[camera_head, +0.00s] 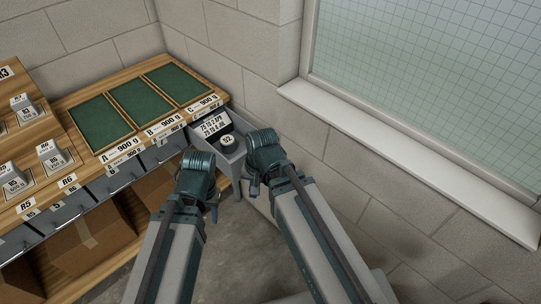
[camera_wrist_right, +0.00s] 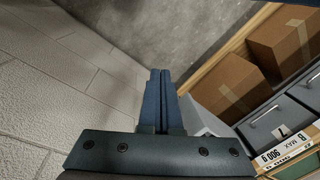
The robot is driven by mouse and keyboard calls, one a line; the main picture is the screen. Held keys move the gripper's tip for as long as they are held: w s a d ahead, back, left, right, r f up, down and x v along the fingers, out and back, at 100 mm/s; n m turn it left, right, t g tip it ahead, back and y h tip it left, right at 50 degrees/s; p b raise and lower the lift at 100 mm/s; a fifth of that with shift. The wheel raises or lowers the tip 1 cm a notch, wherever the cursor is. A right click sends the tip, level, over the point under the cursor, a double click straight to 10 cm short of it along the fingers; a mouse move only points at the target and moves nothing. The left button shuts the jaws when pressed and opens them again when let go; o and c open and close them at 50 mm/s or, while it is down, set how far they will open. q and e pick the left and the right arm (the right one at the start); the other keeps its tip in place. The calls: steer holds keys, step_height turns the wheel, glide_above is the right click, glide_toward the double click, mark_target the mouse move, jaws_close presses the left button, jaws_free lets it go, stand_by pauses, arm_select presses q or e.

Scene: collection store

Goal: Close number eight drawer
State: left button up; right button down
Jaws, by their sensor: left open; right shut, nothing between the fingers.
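A grey drawer (camera_head: 232,163) stands pulled out at the right end of the wooden bench. It holds a printed card (camera_head: 214,124) and a round piece marked 52 (camera_head: 228,140). Its front number is not visible, but it lies beyond the drawer labelled 7 (camera_wrist_right: 283,131). My left gripper (camera_head: 212,203) is open, just left of the open drawer. My right gripper (camera_head: 254,183) is at its right side, near the wall; in the right wrist view its fingers (camera_wrist_right: 157,98) are shut and empty. A grey drawer edge (camera_wrist_right: 199,121) shows beside them. I cannot tell whether either gripper touches the drawer.
Other grey drawers (camera_head: 119,177) along the bench appear shut. Green trays (camera_head: 142,103) and weights (camera_head: 54,156) sit on top. Cardboard boxes (camera_head: 90,239) stand on the shelf below. The block wall (camera_head: 335,170) and window sill (camera_head: 410,155) limit room on the right.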

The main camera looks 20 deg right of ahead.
mark_target(225, 113)
steer(key=w+d+m+t+y+b, duration=0.2)
steer(key=w+d+m+t+b, duration=0.3)
steer(key=d+m, duration=0.6)
steer(key=w+d+m+t+y+b, duration=0.15)
steer(key=w+d+m, duration=0.55)
steer(key=m, duration=0.7)
steer(key=w+r+b+x, duration=0.1)
steer(key=b+x, duration=0.5)
steer(key=x, duration=0.7)
steer(key=shift+w+a+r, duration=0.2)
steer(key=shift+w+r, duration=0.15)
steer(key=shift+w, duration=0.05)
steer(key=shift+t+h, duration=0.25)
steer(key=w+a, duration=0.5)
steer(key=w, duration=0.3)
steer(key=w+a, duration=0.4)
steer(key=w, duration=0.5)
steer(key=w+a, duration=0.5)
steer(key=w, duration=0.4)
steer(key=shift+a, duration=0.3)
steer(key=shift+w+a, duration=0.1)
steer(key=shift+w, duration=0.05)
steer(key=shift+r, duration=0.1)
